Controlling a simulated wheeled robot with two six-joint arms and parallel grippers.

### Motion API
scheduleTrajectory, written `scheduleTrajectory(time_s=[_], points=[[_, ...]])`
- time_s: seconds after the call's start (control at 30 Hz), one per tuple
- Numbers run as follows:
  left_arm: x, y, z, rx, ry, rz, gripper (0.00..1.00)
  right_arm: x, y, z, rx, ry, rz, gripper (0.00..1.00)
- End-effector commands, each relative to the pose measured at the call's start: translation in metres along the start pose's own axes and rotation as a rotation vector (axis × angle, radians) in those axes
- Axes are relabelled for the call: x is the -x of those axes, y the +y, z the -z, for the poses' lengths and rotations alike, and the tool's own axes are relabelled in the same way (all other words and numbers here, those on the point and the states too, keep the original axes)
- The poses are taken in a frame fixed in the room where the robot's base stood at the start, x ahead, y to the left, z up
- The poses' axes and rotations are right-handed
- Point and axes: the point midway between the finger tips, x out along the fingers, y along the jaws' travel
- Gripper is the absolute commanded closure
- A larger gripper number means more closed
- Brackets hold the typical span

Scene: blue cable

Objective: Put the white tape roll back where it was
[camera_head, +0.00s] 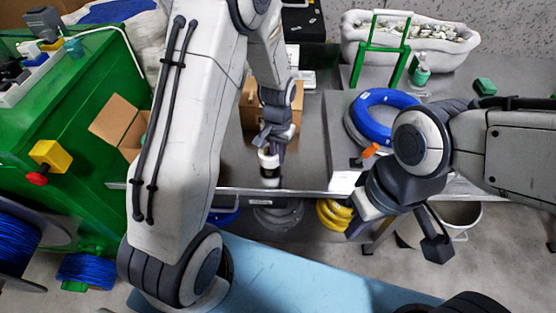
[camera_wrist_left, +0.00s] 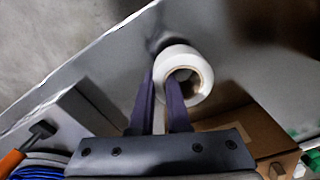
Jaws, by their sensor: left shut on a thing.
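The white tape roll (camera_head: 269,168) is in my left gripper, low over the front part of the grey table. My left gripper (camera_head: 270,150) is shut on it. In the left wrist view the roll (camera_wrist_left: 199,62) shows its round hole, with one finger outside the wall and the other across the hole's side. I cannot tell whether the roll touches the table. My right gripper (camera_head: 398,226) is open and empty beyond the table's front edge, at the right.
A cardboard box (camera_head: 285,118) stands just behind my left gripper. A blue cable coil (camera_head: 372,131) and an orange-handled tool (camera_head: 370,151) lie to the right. A white tub (camera_head: 352,42) stands at the back. The table's front edge (camera_head: 300,192) is close to the roll.

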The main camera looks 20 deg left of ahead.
Motion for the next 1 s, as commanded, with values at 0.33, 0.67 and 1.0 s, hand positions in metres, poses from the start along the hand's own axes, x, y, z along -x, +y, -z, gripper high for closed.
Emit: scheduleTrajectory(time_s=[0.33, 0.67, 1.0], points=[[-0.026, 0.001, 0.000, 0.000, 0.000, 0.000, 1.00, -0.002, 0.000, 0.000, 0.000, 0.000, 0.000, 1.00], [-0.029, 0.001, 0.000, 0.000, 0.000, 0.000, 0.56, -0.003, 0.000, 0.000, 0.000, 0.000, 0.000, 1.00], [-0.027, 0.001, 0.000, 0.000, 0.000, 0.000, 0.56, -0.002, 0.000, 0.000, 0.000, 0.000, 0.000, 1.00]])
